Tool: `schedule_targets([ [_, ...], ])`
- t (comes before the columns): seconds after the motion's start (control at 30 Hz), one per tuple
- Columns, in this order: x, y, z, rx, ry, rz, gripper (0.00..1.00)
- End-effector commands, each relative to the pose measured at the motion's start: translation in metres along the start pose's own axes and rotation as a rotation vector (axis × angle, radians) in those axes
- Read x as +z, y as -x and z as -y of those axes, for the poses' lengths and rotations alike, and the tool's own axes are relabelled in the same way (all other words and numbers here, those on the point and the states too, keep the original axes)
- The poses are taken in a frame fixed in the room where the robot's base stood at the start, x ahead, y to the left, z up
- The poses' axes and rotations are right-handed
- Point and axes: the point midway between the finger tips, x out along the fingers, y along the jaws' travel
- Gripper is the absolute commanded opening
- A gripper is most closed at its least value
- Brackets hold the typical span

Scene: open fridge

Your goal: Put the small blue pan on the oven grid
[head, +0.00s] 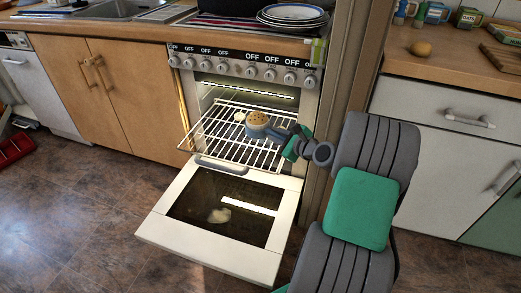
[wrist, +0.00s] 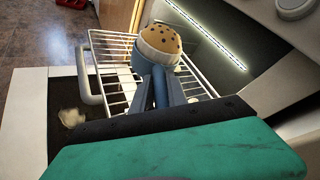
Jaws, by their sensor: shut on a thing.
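The small blue pan (head: 253,132) is at the right part of the pulled-out oven grid (head: 215,152). A brown speckled round item (head: 257,117) sits in the pan. My gripper (head: 277,136) reaches in from the right and is shut on the pan. In the wrist view, the gripper fingers (wrist: 159,88) meet the blue pan (wrist: 143,62), and the round item (wrist: 164,40) covers most of its inside. The white wire grid (wrist: 104,60) shows beneath and beside the pan. I cannot tell whether the pan touches the grid or is just above it.
The oven door (head: 160,226) hangs open below the grid, with a pale lump (head: 219,215) on its glass. A small pale item (head: 240,117) is on the grid, left of the pan. Plates (head: 292,14) are stacked on the stove. The grid's front left is clear.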

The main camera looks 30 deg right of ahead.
Motion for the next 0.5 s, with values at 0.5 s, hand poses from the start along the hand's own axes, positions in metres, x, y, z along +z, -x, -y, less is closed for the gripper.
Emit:
schedule_targets([
  [0.5, -0.036, -0.083, -0.025, 0.0, 0.0, 0.002, 0.0],
])
